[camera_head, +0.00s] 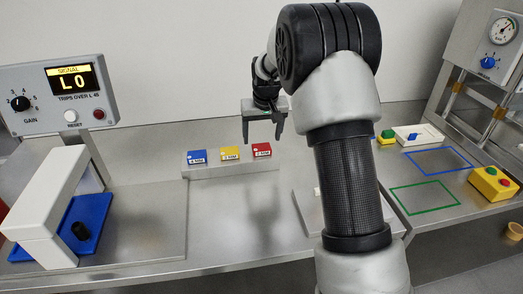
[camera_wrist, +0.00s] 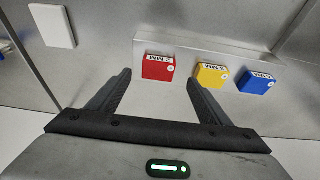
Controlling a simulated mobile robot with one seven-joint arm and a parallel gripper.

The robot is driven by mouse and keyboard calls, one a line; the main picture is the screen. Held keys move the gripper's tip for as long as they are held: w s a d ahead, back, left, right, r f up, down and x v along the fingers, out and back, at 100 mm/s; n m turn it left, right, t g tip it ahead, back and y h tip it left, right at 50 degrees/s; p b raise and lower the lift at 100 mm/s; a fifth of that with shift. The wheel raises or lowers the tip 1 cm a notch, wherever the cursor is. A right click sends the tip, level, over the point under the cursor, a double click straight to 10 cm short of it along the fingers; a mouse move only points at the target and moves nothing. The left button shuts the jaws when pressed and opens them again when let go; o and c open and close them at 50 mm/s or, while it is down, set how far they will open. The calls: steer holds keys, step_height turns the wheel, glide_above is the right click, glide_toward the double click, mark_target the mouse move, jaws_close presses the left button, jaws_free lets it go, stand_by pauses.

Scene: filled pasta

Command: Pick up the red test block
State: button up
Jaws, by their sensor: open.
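The red test block (camera_head: 262,150) is the rightmost of three labelled blocks on a low metal ledge at the back of the bench in the head view. In the wrist view the red block (camera_wrist: 158,68) lies beyond my fingertips, between their lines. My gripper (camera_head: 265,140) is open and empty, with its fingers pointing down. In the wrist view my gripper (camera_wrist: 166,82) has its two dark fingers well apart. It looks to be above and in front of the red block, not touching it.
A yellow block (camera_head: 230,154) and a blue block (camera_head: 197,157) stand beside the red one. At left are a white arch (camera_head: 45,205), a blue tray (camera_head: 98,212) and a signal box (camera_head: 60,95) reading L0. Green (camera_head: 424,211) and blue outlines mark the right bench.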

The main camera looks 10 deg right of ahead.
mark_target(262, 147)
steer(key=x, duration=0.5)
steer(key=shift+w+d+f, duration=0.15)
steer(key=shift+w+f, duration=0.1)
steer(key=c, duration=1.1)
